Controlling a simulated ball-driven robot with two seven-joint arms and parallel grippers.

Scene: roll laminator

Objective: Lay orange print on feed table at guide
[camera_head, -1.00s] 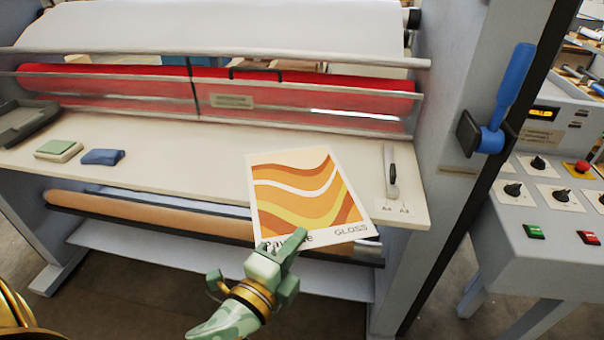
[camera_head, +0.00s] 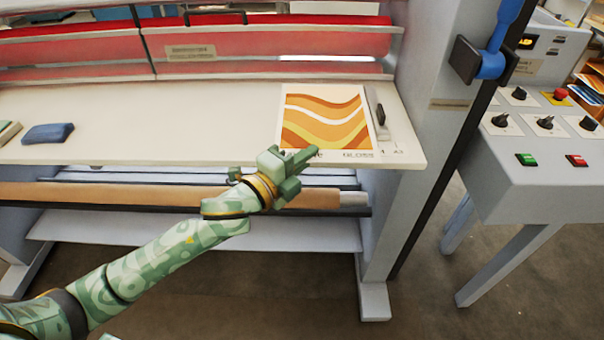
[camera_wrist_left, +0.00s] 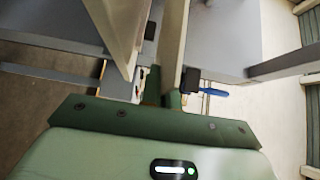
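The orange print (camera_head: 325,115), with wavy orange, yellow and white bands, is over the right end of the cream feed table (camera_head: 150,125). Its right edge is close beside the guide (camera_head: 377,113); I cannot tell if they touch. Its near edge is by the table's front edge, and whether it lies fully flat is unclear. My green left gripper (camera_head: 301,160) is shut on the print's near edge and covers part of its lettering. In the left wrist view the fingers (camera_wrist_left: 163,98) are close together around a thin pale sheet edge. My right gripper is not in view.
Red rollers (camera_head: 260,42) run behind the table. A side post with a blue lever (camera_head: 491,64) and a control console (camera_head: 540,125) stand to the right.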

